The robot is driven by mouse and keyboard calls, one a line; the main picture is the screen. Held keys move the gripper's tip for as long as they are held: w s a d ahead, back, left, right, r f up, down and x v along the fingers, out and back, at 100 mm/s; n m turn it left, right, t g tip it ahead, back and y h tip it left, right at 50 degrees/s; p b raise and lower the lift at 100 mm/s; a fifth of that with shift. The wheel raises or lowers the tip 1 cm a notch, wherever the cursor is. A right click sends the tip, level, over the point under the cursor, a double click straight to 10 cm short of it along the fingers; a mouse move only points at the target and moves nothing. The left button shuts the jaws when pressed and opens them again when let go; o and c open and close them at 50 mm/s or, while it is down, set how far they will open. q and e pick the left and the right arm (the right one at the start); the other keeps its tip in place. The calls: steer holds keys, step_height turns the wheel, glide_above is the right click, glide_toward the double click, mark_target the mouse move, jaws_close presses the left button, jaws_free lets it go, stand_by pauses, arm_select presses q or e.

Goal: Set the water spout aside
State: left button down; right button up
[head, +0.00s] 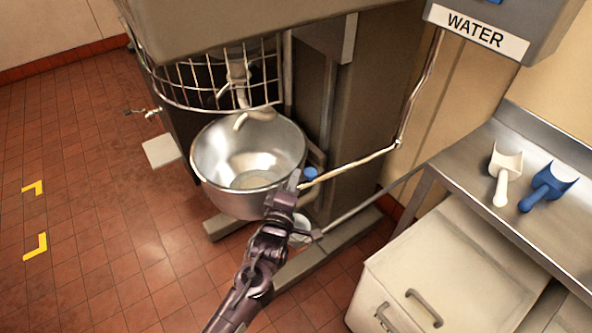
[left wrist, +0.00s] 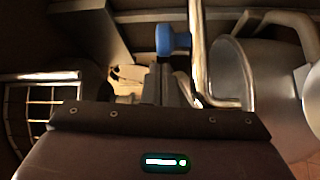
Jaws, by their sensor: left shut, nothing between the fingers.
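The water spout (head: 350,167) is a thin metal pipe. It drops from the box marked WATER (head: 475,30), bends, and runs left toward the right rim of the steel mixing bowl (head: 222,148). My left gripper (head: 294,180) is shut and empty, at the bowl's right rim beside the spout's free end. I cannot tell whether it touches the spout. In the left wrist view the bent pipe (left wrist: 198,50) passes just right of the fingers, with the bowl (left wrist: 262,85) behind it. My right gripper is not in view.
A blue knob (head: 311,173) sits close to the spout end, right of the bowl. The mixer's wire guard (head: 215,85) is above the bowl. A steel table (head: 540,150) with a white scoop (head: 503,175) and a blue scoop (head: 546,188) stands right. The floor at left is clear.

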mark_target(312, 177)
arm_select(q)
steer(key=shift+x, duration=0.85)
steer(key=shift+w+d, duration=0.15)
steer(key=s+d, duration=0.1)
steer(key=s, duration=0.1)
steer(key=s+d+p, duration=0.1)
steer(key=s, duration=0.1)
steer(key=shift+s+d, duration=0.1)
steer(key=shift+d, duration=0.1)
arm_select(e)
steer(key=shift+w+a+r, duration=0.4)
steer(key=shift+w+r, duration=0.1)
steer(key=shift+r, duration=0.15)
arm_select(q)
steer(key=shift+d+f, duration=0.1)
